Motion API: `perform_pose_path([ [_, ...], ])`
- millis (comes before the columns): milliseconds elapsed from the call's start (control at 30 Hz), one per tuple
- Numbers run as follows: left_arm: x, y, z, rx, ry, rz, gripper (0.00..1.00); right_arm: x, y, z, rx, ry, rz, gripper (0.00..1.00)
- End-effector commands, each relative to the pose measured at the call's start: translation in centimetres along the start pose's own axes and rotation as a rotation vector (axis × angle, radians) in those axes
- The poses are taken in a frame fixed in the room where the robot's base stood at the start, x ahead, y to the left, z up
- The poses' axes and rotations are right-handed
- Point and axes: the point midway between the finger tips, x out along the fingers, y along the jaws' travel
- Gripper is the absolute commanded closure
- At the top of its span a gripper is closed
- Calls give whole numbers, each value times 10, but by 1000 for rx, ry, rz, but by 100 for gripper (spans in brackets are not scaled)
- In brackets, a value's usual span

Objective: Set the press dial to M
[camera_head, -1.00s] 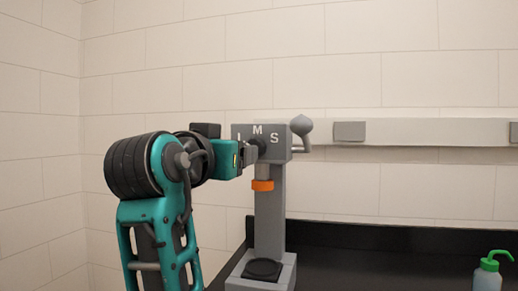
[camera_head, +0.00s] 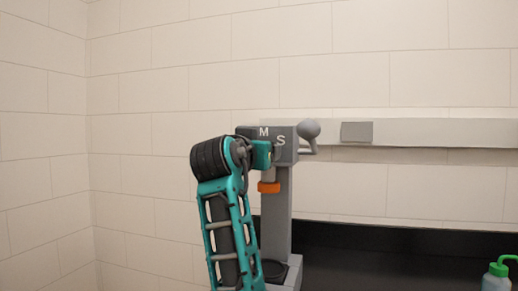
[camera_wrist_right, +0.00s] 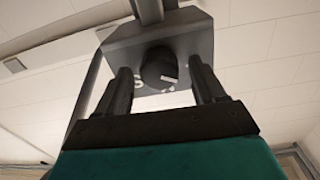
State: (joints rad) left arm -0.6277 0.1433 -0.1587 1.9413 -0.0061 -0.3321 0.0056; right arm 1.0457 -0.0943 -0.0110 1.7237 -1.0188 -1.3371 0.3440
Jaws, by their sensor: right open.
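The grey press (camera_head: 276,215) stands on the dark bench in the head view, with the letters M and S showing on its head; my arm covers the left part of that face. The dark round press dial (camera_wrist_right: 158,68) shows in the right wrist view, with a white mark toward its lower right side. The S is left of the dial there, and another letter below it is partly visible. My right gripper (camera_wrist_right: 160,64) is open, its two fingers on either side of the dial; I cannot tell whether they touch it. In the head view my arm hides the dial.
A green-capped bottle (camera_head: 496,278) stands at the far right. The bench (camera_head: 375,255) between is clear.

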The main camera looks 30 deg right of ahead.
Motion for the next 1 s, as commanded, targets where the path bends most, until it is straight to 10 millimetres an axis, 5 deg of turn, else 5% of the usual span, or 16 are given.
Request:
perform_pose_path([
  [333,0,1,1,0,-5,2,57,4,0,0,1,0,0,32],
  [900,0,3,1,0,-6,5,57,3,0,0,0,-1,1,86],
  [1000,0,3,1,0,-5,5,57,3,0,0,2,-1,0,87],
])
